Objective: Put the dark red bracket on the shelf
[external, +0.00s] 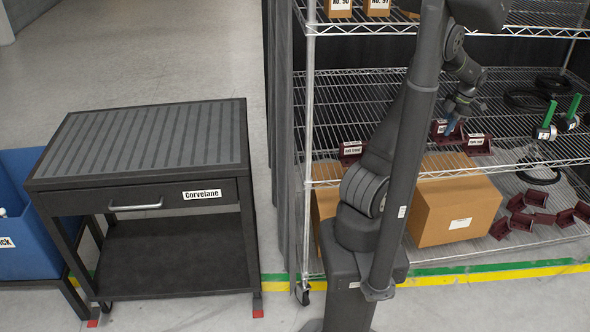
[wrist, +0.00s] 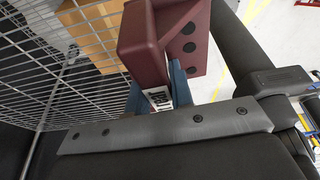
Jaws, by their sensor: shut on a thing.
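My gripper (external: 454,117) is at the middle wire shelf (external: 385,85) of the rack, its blue fingers pointing down. In the wrist view my gripper (wrist: 160,98) is shut on a dark red bracket (wrist: 150,42) with a white label between the fingers and dark holes in one plate. That bracket also shows in the external view (external: 441,133), low under the fingers; I cannot tell if it touches the shelf. Other dark red brackets with labels stand on that shelf, one to the left (external: 351,151) and one to the right (external: 478,146).
Several loose dark red brackets (external: 520,221) lie on the bottom shelf, beside a cardboard box (external: 455,205). Black rings (external: 527,101) and green-handled parts (external: 546,131) are at the right. A black cart (external: 145,140) and blue bin (external: 25,220) stand left. Rack posts and upper shelf limit room.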

